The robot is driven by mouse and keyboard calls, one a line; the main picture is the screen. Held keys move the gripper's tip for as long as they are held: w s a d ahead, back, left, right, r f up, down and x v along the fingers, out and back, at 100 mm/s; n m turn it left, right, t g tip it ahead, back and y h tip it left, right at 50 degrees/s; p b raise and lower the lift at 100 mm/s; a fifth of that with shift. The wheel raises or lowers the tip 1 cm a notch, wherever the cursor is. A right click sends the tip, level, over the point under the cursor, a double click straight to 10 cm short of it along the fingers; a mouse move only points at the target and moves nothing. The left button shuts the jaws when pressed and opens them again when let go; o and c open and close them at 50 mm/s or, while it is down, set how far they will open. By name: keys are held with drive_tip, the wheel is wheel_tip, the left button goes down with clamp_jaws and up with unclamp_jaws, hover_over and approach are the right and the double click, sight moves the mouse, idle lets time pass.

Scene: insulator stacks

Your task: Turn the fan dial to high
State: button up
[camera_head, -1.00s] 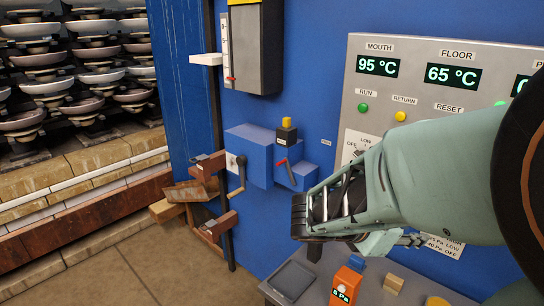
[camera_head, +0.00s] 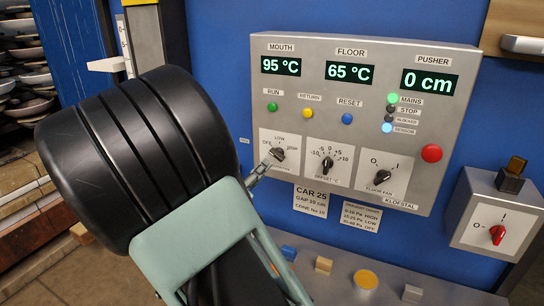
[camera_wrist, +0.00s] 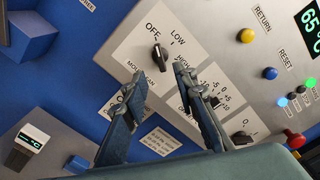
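The fan dial (camera_head: 277,154) is a small black knob on a white plate marked OFF, LOW and HIGH, at the lower left of the grey control panel (camera_head: 440,120). In the wrist view the dial (camera_wrist: 160,57) shows whole, and its pointer appears to be at OFF. My gripper (camera_wrist: 160,69) is open, with one finger on each side and the dial just beyond and between the tips. I cannot tell whether a finger touches it. In the head view my gripper (camera_head: 262,166) is partly hidden behind my arm and reaches the plate from the lower left.
An offset dial (camera_head: 328,163) and a floor fan dial (camera_head: 383,177) sit to the right. Coloured buttons, including a large red one (camera_head: 431,153), are nearby. A box with a red switch (camera_head: 497,234) is at the far right. A ledge with small blocks (camera_head: 323,265) runs below.

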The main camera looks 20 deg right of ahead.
sight(275, 157)
drive_tip(key=x, duration=0.8)
drive_tip(key=shift+w+d+f, duration=0.1)
drive_tip(key=shift+w+d, duration=0.15)
drive_tip(key=shift+d, duration=0.05)
clamp_jaws()
